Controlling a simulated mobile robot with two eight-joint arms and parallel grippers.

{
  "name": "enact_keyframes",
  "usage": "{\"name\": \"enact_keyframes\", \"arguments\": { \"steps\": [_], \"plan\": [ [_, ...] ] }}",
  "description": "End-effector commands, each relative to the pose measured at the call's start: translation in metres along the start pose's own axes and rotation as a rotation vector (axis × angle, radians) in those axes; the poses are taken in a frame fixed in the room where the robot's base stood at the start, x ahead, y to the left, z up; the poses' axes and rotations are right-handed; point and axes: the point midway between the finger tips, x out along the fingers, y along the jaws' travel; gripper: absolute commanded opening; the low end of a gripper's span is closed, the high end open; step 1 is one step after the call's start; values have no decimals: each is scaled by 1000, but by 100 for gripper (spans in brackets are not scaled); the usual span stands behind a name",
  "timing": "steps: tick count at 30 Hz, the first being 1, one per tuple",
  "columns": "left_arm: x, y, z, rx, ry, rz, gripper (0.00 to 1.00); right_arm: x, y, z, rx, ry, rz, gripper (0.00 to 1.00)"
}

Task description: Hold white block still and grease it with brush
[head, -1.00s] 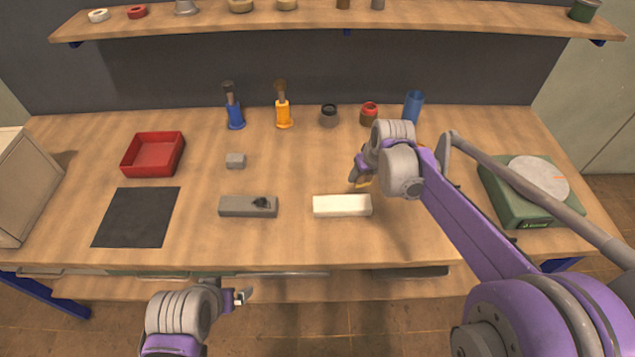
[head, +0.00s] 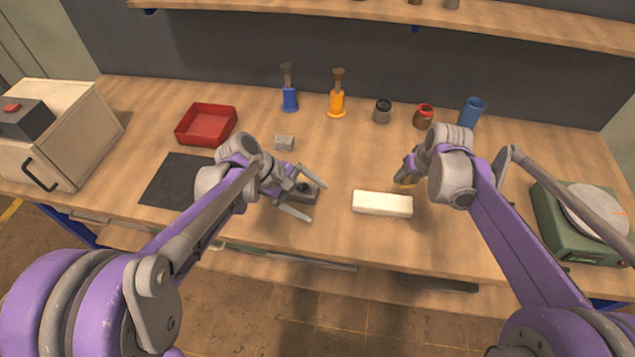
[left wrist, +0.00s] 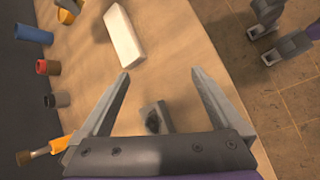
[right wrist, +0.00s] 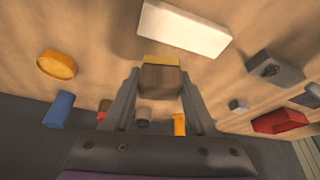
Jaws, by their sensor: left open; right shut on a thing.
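The white block (head: 382,204) lies flat on the bench; it also shows in the left wrist view (left wrist: 123,35) and the right wrist view (right wrist: 184,28). My left gripper (head: 313,199) is open and empty, left of the white block and over the grey block with a black knob (head: 297,193). My right gripper (head: 408,178) is shut on a brown piece with a yellow end (right wrist: 160,76), apparently the brush. It is behind and slightly right of the white block. Whether the yellow end touches the bench, I cannot tell.
Along the back stand blue (head: 290,97) and orange (head: 337,100) brush holders, jars and a blue cup (head: 472,112). A red tray (head: 206,125) is left, a green scale (head: 570,230) right.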

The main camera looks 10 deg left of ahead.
Motion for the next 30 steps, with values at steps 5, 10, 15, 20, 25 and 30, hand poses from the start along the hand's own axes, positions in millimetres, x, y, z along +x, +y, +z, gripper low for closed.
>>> {"name": "enact_keyframes", "arguments": {
  "steps": [5, 10, 15, 20, 25, 30],
  "plan": [
    [22, 29, -26, -209, -161, 31, 100, 0, 0, 0, 0, 0, 0, 12],
    [40, 47, -49, -387, -318, 39, 100, 0, 0, 0, 0, 0, 0, 12],
    [54, 53, -68, -512, -441, 30, 100, 0, 0, 0, 0, 0, 0, 12],
    [60, 55, -77, -571, -506, 20, 100, 0, 0, 0, 0, 0, 0, 12],
    [68, 56, -76, -588, -526, 16, 100, 0, 0, 0, 0, 0, 0, 12],
    [89, 60, -64, -586, -526, 14, 100, 0, 0, 0, 0, 0, 0, 12]
  ]
}}
